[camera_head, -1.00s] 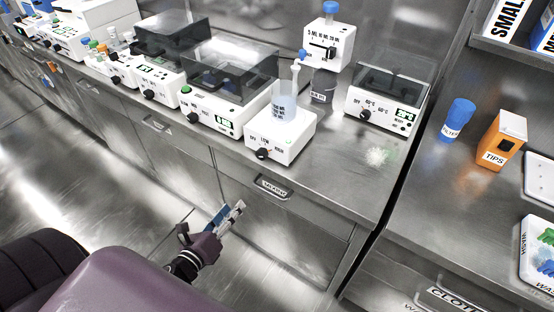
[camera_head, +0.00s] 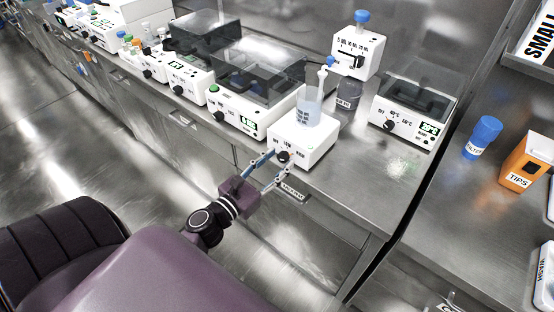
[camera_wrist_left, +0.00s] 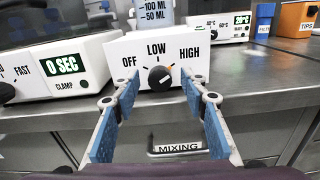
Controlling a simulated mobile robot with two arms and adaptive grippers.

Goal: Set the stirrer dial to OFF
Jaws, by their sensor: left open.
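The stirrer (camera_head: 312,148) is a white box on the steel bench with a beaker (camera_head: 309,106) on top. Its black dial (camera_head: 283,157) is on the front face; the left wrist view shows the dial (camera_wrist_left: 160,78) below the labels OFF, LOW and HIGH. The dial's pale mark appears slanted up to the right, on the HIGH side, though it is small. My left gripper (camera_head: 267,165) is open in front of the dial. In the left wrist view its blue-padded fingers (camera_wrist_left: 160,92) stand to either side of the dial, apart from it and empty. My right gripper is not in view.
A device reading 0 SEC (camera_wrist_left: 66,68) stands left of the stirrer. The drawer labelled MIXING (camera_wrist_left: 178,148) is below.

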